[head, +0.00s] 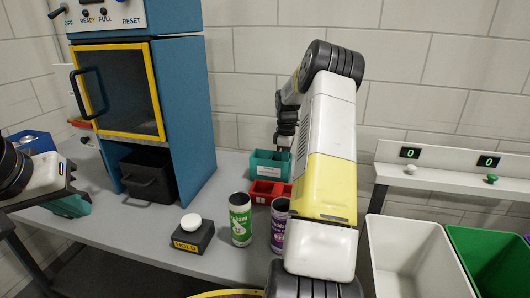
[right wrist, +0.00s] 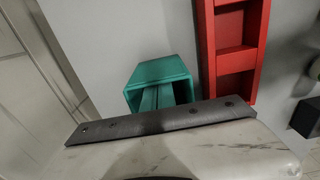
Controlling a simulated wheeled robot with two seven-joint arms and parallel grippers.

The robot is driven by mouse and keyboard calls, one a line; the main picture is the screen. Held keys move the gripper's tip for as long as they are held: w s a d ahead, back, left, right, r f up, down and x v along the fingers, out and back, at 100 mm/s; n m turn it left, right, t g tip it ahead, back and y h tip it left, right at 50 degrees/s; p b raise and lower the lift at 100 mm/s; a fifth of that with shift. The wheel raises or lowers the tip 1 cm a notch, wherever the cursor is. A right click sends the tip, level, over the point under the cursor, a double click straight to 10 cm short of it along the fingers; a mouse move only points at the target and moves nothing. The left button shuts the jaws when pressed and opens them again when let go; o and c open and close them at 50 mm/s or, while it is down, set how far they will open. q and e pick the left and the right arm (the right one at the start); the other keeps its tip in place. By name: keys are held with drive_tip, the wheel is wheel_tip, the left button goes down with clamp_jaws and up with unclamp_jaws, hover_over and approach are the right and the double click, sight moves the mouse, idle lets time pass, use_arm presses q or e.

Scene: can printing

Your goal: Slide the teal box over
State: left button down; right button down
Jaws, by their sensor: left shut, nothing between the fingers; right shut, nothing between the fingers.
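The teal box (head: 270,163) stands at the back of the grey table, behind a red divided tray (head: 268,192). In the right wrist view the open teal box (right wrist: 160,72) lies just beyond the dark edge of my gripper, left of the red tray (right wrist: 236,62). My right gripper (head: 284,138) is shut, with its dark parts beside the teal box's upper right; my arm hides much of that area. Whether it touches the box cannot be told. My left gripper (head: 74,192) is shut and empty at the table's left, over a teal item (head: 70,206).
A blue machine (head: 185,110) with a yellow-framed door stands at the left. White (head: 405,225) and green (head: 480,235) bins are at the right.

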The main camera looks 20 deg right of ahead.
drive_tip(key=shift+f, duration=1.45)
drive_tip(key=shift+s+d, duration=0.1)
drive_tip(key=shift+d, duration=0.05)
drive_tip(key=s+d, duration=0.4)
drive_tip(key=d, duration=0.1)
drive_tip(key=s+d, duration=0.3)
drive_tip(key=d, duration=0.2)
drive_tip(key=s+d, duration=0.4)
drive_tip(key=d, duration=0.1)
drive_tip(key=shift+s+d, duration=0.1)
drive_tip(key=shift+s, duration=0.2)
drive_tip(key=shift+r, duration=0.1)
